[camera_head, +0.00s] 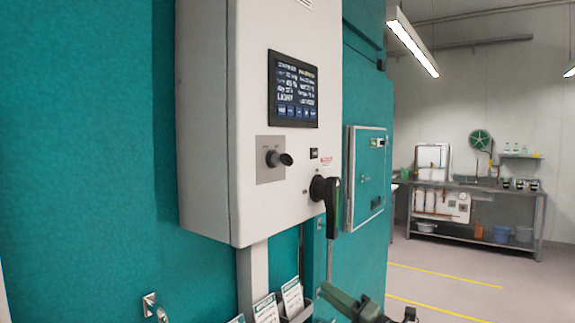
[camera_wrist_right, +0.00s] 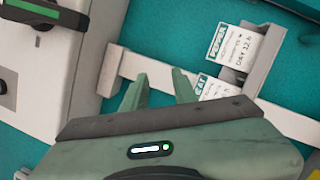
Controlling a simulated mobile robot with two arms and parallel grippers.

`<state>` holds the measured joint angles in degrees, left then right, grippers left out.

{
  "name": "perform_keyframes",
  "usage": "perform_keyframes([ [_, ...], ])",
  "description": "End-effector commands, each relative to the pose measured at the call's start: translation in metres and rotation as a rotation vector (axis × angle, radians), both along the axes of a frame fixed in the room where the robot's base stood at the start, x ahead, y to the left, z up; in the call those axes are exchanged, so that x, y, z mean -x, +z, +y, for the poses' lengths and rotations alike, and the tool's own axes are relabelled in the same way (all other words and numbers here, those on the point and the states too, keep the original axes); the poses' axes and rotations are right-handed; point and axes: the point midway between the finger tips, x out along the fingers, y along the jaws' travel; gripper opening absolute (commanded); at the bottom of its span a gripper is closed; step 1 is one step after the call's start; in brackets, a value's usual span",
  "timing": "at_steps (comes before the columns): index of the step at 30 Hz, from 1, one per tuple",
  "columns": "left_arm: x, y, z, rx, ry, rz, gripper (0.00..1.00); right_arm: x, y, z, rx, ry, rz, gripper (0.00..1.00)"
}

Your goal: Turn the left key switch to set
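The key switch (camera_head: 280,158) is a black knob on a square grey plate (camera_head: 264,172), below the screen on the front of the white control box (camera_head: 208,130). Its black grip sticks out to the right. My right gripper (camera_head: 328,291) is low at the bottom of the head view, below the box and well apart from the switch. In the right wrist view its two green fingers (camera_wrist_right: 160,85) are spread with nothing between them. Only one such key switch shows clearly in the head view. My left gripper is not in view.
A large black rotary handle (camera_head: 331,196) with a green stripe juts out right of the switch. A lit screen (camera_head: 293,90) is above. Printed cards (camera_head: 292,298) stand in holders below the box. A bench (camera_head: 470,187) stands far right, with open floor before it.

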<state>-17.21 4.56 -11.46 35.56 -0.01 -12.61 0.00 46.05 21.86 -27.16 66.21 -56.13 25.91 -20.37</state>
Motion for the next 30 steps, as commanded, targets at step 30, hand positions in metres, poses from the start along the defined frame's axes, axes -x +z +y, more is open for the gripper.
perform_keyframes([
  [30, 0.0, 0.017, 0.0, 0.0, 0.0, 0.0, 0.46, 0.1, 0.34, 0.095, 1.221, 0.008, -1.071, 0.28],
])
